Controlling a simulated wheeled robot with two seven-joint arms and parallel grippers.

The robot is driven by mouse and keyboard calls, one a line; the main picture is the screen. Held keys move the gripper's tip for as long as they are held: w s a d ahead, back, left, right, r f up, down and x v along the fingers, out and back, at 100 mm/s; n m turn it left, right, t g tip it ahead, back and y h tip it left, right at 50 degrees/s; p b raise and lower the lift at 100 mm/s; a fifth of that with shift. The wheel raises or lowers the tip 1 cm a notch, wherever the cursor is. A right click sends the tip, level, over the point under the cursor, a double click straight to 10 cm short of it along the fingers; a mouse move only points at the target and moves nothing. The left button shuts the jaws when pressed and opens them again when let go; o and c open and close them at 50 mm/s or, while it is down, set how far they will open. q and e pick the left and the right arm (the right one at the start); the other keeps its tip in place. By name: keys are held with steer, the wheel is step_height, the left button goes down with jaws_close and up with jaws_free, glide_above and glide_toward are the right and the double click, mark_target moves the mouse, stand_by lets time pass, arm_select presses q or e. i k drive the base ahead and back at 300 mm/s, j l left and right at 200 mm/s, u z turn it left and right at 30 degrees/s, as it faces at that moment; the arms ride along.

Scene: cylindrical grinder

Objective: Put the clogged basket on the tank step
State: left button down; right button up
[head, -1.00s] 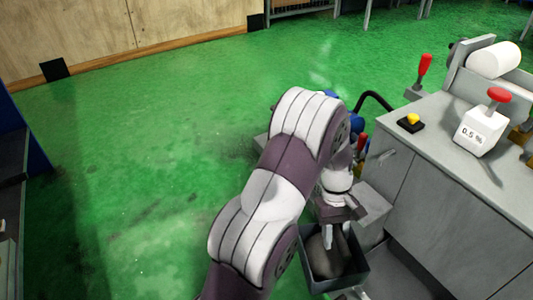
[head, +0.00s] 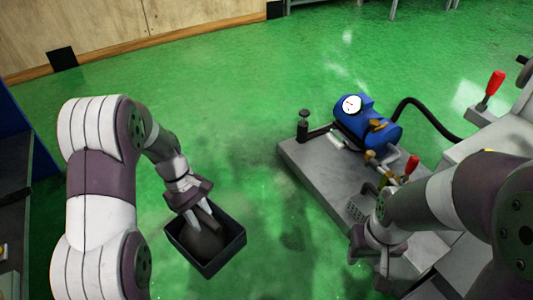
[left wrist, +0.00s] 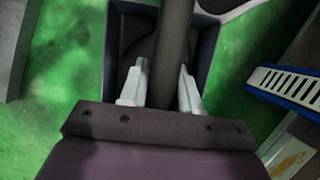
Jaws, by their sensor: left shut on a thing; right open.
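The clogged basket (head: 232,259) is a dark open box with a dark lump inside and a bar handle. My left gripper (head: 199,216) is shut on its handle and holds it over the green floor, left of the tank. In the left wrist view the basket (left wrist: 206,50) is beyond the fingers, its handle (left wrist: 174,60) between them. The grey tank (head: 312,165) with a blue pump (head: 378,128) stands at the middle right. My right gripper (head: 378,272) is open at the tank's near side. I cannot tell which surface is the step.
A perforated grey piece (head: 356,211) shows at the tank's near end, beside my right gripper. A bottle-like post (head: 303,127) stands on the tank's far left corner. A black hose (head: 425,110) runs from the pump to the right. The floor (head: 235,130) between basket and tank is clear.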

mark_target(322, 163)
steer(key=i+j+u, duration=0.2)
steer(key=u, duration=0.15)
steer(key=i+j+u, duration=0.1)
steer(key=i+u, duration=0.55)
steer(key=i+z, duration=0.3)
steer(key=z, duration=0.15)
steer(key=i+z, duration=0.25)
steer(key=z, duration=0.2)
steer(key=i+j+z, duration=0.2)
steer(key=z, duration=0.25)
steer(key=i+l+z, duration=0.1)
steer(key=z, duration=0.3)
steer(key=i+z, duration=0.25)
steer(key=z, duration=0.15)
steer(key=i+z, duration=0.15)
steer(key=z, duration=0.25)
steer(key=i+j+z, duration=0.15)
steer(key=z, duration=0.25)
steer(key=i+j+z, duration=0.15)
steer(key=z, duration=0.3)
